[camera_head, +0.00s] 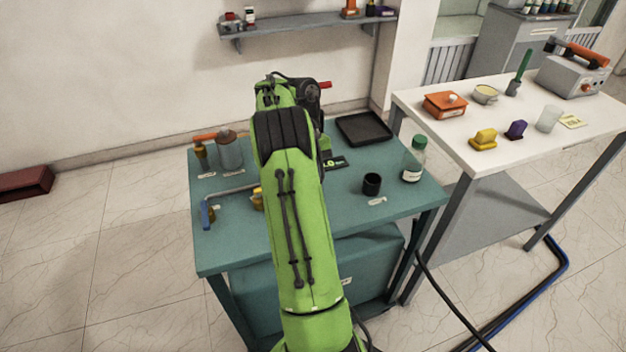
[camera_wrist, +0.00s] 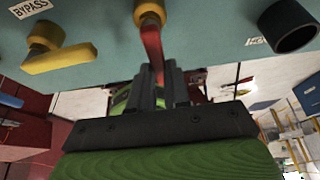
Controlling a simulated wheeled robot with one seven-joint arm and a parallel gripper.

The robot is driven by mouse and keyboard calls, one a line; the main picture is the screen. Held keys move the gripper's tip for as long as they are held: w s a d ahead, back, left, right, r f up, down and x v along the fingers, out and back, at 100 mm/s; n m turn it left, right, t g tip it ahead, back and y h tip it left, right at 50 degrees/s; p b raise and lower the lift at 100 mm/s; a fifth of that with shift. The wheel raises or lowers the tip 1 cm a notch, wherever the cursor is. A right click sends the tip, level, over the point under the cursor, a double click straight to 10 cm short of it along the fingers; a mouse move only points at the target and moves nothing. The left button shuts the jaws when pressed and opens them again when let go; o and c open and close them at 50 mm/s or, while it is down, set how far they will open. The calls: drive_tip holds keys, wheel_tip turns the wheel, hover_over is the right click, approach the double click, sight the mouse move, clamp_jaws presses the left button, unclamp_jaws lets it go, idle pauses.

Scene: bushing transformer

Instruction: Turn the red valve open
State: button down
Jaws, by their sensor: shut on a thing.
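The red valve handle (camera_wrist: 152,45) shows in the wrist view, running from a brass hub (camera_wrist: 149,12) on the teal surface down between my fingers. My gripper (camera_wrist: 158,78) is shut on this red handle, near its free end. The fingers hide that end. How far the valve is turned cannot be told.
A yellow valve (camera_wrist: 58,57) by a BYPASS label and a black cup (camera_wrist: 290,25) flank the red valve. On the teal table (camera_head: 225,255) stand a blue-handled pipe (camera_head: 207,214), a green-capped bottle (camera_head: 414,160) and a black tray (camera_head: 363,128). A white table (camera_head: 490,158) adjoins on the right.

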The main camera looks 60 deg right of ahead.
drive_tip(key=c, duration=1.1)
unclamp_jaws()
drive_tip(key=p+v, duration=1.2)
drive_tip(key=v, duration=0.3)
drive_tip(key=shift+w+r, duration=0.1)
drive_tip(key=shift+r, duration=0.3)
